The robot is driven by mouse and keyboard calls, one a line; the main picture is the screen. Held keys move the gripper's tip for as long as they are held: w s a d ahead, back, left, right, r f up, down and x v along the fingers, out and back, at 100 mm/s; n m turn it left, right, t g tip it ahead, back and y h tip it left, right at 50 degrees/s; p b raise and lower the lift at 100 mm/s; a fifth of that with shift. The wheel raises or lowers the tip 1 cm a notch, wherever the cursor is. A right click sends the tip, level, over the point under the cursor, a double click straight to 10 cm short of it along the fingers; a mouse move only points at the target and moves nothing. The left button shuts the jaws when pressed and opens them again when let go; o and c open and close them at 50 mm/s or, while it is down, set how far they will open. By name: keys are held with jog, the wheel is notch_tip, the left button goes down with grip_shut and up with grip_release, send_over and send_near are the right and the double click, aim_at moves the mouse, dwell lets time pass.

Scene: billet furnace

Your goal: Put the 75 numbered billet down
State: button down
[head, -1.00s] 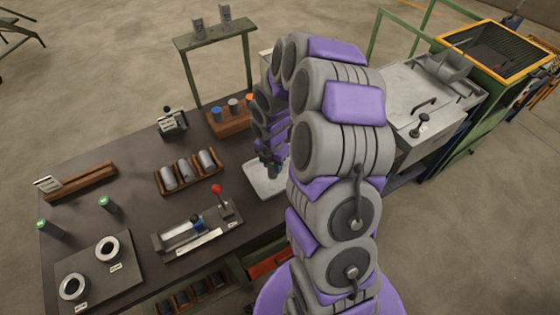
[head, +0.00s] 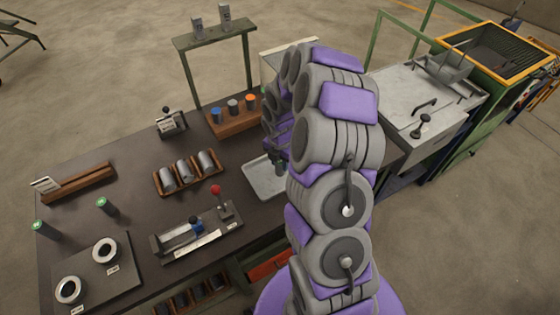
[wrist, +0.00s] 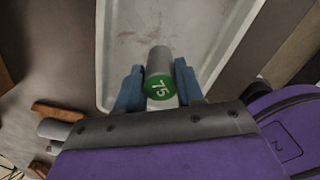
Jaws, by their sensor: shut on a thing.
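My gripper (wrist: 160,88) is shut on the 75 numbered billet (wrist: 158,62), a grey cylinder with a green end marked 75, held between two blue fingers in the wrist view. Beyond it in that view is a pale metal tray (wrist: 120,40) with faint reddish marks. In the head view the same tray (head: 258,180) lies on the dark bench, and my gripper (head: 280,168) is over its right side. The billet is too hidden by my arm to make out there. I cannot tell how high it is above the tray.
A wooden rack (head: 188,174) with several grey cylinders stands left of the tray. Behind is a wooden block (head: 236,118) with coloured-top pieces. A red-knobbed fixture (head: 197,234) lies in front. Two green-topped cylinders (head: 107,206) (head: 43,229) stand at left.

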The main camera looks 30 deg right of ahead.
aim_at(279, 161)
jog(key=c, duration=0.7)
grip_release()
jog(key=shift+a, duration=0.1)
notch_tip(279, 161, up, 12)
jog(key=p, duration=0.2)
jog(key=s+a+r+m, duration=0.4)
jog(key=s+a+r, duration=0.1)
jog(key=r, duration=0.1)
jog(key=s+a+r+m, duration=0.3)
jog(key=s+m, duration=0.3)
jog(key=s, duration=0.3)
jog(key=s+a+r+m+g, duration=0.1)
jog(key=s+a+r+m, duration=0.2)
jog(key=s+m, duration=0.4)
jog(key=s+a+r+m+g, duration=0.1)
jog(key=s+a+r+m, duration=0.1)
jog(key=s+m, duration=0.4)
jog(key=shift+s+a+r+m, duration=0.15)
jog(key=shift+s+a, duration=0.05)
jog(key=shift+s, duration=0.7)
jog(key=shift+s+a+r+m, duration=0.1)
jog(key=shift+s+a, duration=0.15)
jog(key=shift+s, duration=0.65)
jog(key=shift+s+a+r+m, duration=0.15)
jog(key=shift+s+a, duration=0.05)
jog(key=shift+s, duration=0.7)
